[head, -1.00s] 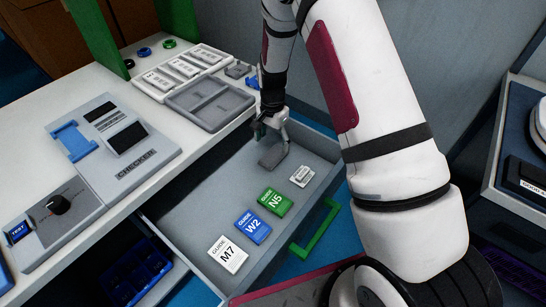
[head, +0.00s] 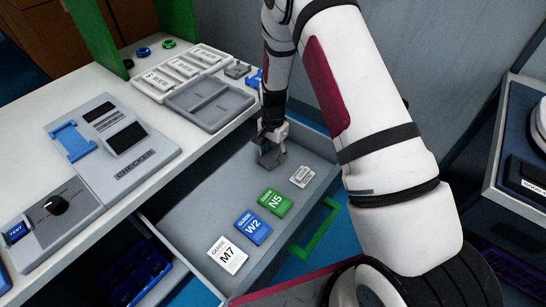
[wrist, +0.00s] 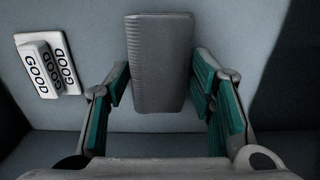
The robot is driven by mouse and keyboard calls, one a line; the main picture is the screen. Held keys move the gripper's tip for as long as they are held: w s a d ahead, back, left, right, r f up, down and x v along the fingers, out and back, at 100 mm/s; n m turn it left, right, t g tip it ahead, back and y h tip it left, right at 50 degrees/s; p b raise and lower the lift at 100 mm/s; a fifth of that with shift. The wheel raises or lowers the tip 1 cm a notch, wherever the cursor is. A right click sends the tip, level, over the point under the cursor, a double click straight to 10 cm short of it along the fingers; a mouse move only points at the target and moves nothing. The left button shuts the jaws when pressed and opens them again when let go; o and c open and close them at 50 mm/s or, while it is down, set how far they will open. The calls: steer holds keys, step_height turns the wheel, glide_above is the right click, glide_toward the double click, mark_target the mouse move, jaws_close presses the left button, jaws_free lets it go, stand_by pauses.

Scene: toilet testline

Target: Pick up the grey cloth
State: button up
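The grey cloth (head: 271,159) lies in the open drawer (head: 190,217), toward its far end. In the wrist view the cloth (wrist: 160,62) is a ribbed, folded grey block. My gripper (head: 272,142) is low over the cloth in the head view and hides part of it. In the wrist view my gripper (wrist: 162,88) is open, with its green finger pads on either side of the cloth's near part. A small gap shows at the right pad; the left pad is very close to the cloth, and I cannot tell if it touches.
A white GOOD piece (head: 302,176) lies beside the cloth. Green N5 (head: 275,201), blue W2 (head: 253,227) and white M7 (head: 228,255) guides lie nearer in the drawer. The drawer walls and green handle (head: 316,230) bound it. The counter (head: 40,110) overhangs at left.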

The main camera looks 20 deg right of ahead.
mark_target(274, 157)
stand_by(0.3)
steer(key=shift+r, duration=0.5)
steer(key=r, duration=0.1)
steer(key=s+r, duration=0.1)
steer(key=shift+r, duration=0.35)
steer(key=s, duration=0.5)
steer(key=s+r+p, duration=0.1)
steer(key=s, duration=0.9)
steer(key=shift+r+p, duration=0.15)
steer(key=shift+p, duration=0.2)
